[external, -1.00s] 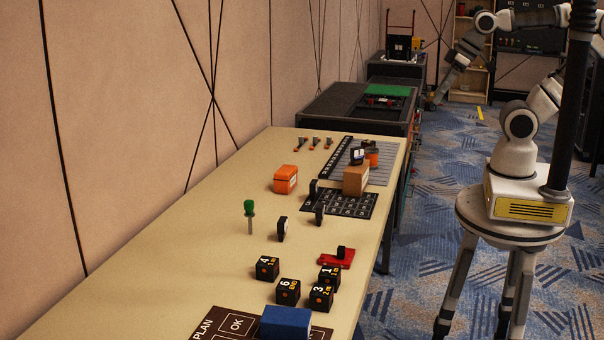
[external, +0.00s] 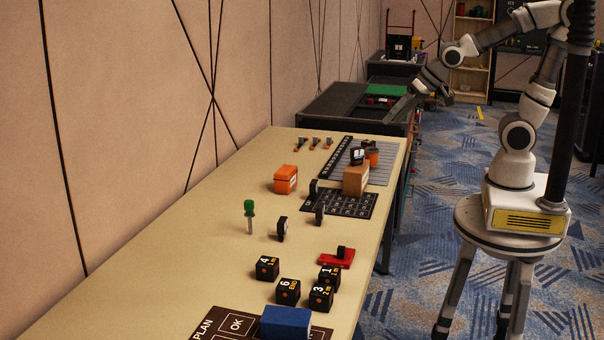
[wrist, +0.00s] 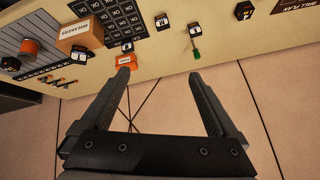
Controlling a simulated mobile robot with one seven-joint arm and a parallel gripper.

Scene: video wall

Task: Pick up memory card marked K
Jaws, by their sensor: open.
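Several small upright dark cards stand on the beige table. In the external view, one (external: 313,188) is by the grid mat, one (external: 320,214) at its front edge, one (external: 282,228) beside the green-handled screwdriver and one (external: 341,252) on a red base. I cannot read a K on any of them. The wrist view shows a card (wrist: 127,47) behind the orange box, another (wrist: 162,21) by the mat and another (wrist: 194,29) near the screwdriver. My gripper (wrist: 159,77) is open and empty, apart from all cards; externally it (external: 400,108) appears small beyond the table's far end.
On the table (external: 160,232) stand an orange box (external: 285,179), a cardboard box (external: 356,180), the screwdriver (external: 249,209), several numbered black cubes (external: 288,291) and a blue block (external: 286,322). A wall (external: 150,110) borders the left side. The table's left front is clear.

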